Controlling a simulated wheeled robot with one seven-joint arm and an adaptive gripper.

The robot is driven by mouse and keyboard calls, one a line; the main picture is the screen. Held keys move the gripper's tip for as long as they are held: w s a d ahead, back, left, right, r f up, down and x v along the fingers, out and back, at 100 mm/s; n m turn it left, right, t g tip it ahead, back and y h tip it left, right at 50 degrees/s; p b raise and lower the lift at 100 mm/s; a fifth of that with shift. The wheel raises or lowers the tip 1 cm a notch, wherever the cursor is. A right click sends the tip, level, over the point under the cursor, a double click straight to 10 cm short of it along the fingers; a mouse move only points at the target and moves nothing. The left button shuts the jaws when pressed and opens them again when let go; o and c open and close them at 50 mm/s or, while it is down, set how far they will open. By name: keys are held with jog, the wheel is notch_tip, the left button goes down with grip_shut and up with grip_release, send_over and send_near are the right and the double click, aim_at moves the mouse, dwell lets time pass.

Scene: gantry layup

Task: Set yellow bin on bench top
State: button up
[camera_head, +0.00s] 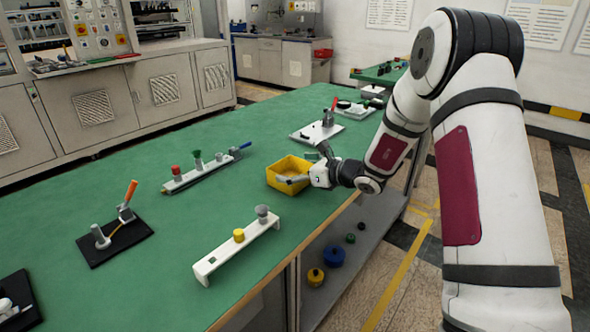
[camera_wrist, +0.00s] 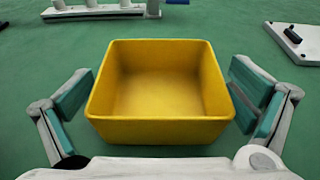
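The yellow bin (camera_head: 287,172) is upright and empty at the right-hand part of the green bench top (camera_head: 150,205), near its front edge. My gripper (camera_head: 302,167) is at the bin's right side in the head view. In the wrist view the bin (camera_wrist: 160,120) lies between the two open fingers of my gripper (camera_wrist: 160,108). A narrow gap shows between each finger pad and the bin wall. I cannot tell for certain whether the bin's underside touches the bench.
A white stand with yellow and grey knobs (camera_head: 237,247) lies nearer on the bench. A rack with red and green knobs (camera_head: 207,172) is left of the bin. A white plate (camera_head: 314,133) lies behind it. A black plate (camera_head: 115,240) is at left.

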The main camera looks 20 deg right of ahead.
jog(key=shift+r, duration=0.2)
jog(key=p+v, duration=0.1)
jog(key=v, duration=1.1)
jog(key=shift+p, duration=0.35)
jog(key=s+a+r+n+g+y, duration=0.3)
jog(key=s+a+r+n+g, duration=0.2)
jog(key=s+a+r+n, duration=0.6)
jog(key=s+a+n+g+h, duration=0.2)
jog(key=s+a+n+g, duration=0.35)
jog(key=s, duration=0.65)
jog(key=s+d+n+h, duration=0.4)
jog(key=s+d+n, duration=0.1)
jog(key=s, duration=0.5)
jog(key=s+d+n+h, duration=0.5)
jog(key=s+n, duration=0.2)
jog(key=s, duration=0.3)
jog(key=shift+f+h, duration=0.25)
jog(key=shift+h, duration=0.05)
